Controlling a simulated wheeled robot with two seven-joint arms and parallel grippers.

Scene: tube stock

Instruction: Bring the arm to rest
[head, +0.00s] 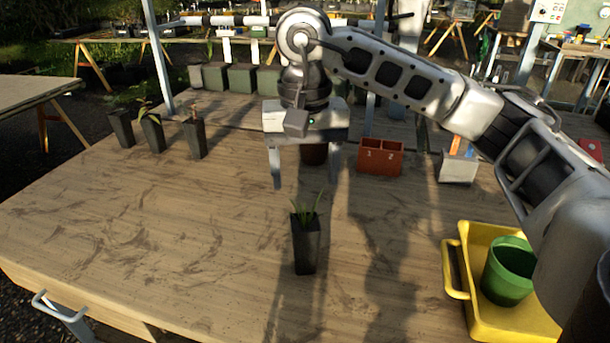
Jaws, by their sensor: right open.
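My right gripper (306,176) hangs from the arm that comes in from the right. Its two fingers point down and are spread wide, with nothing between them. It is above the table, behind and above a dark square pot with a green plant (306,243), which stands upright on the wooden table (180,255). The gripper and this plant look apart. My left gripper is not in view.
Several dark plant pots (195,137) stand at the back left. A red-brown two-cell box (380,158) marked 1 and 2 and a white container (458,166) stand behind. A yellow tray (455,283) with a green pot (508,270) is at the right front. The left front table is clear.

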